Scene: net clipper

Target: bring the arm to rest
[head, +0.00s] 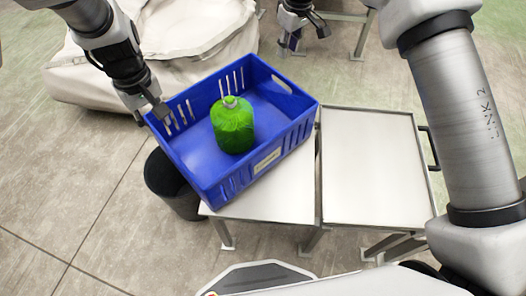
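My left gripper (154,116) points down at the left corner of a blue crate (203,178). Its fingertips are close to the crate rim; I cannot tell whether they touch it or are parted. My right gripper (306,36) is at the top of the picture, beyond the crate, with its fingers spread apart and nothing seen between them. A green net-wrapped bundle (233,128) with a pale tip stands upright inside the crate.
The crate sits tilted on a light metal table (270,200), overhanging its left side. A second metal-topped table or cart (372,165) beside it is bare. A dark cylindrical bin (172,186) stands below the crate. A large beige sack (165,45) lies behind on the floor.

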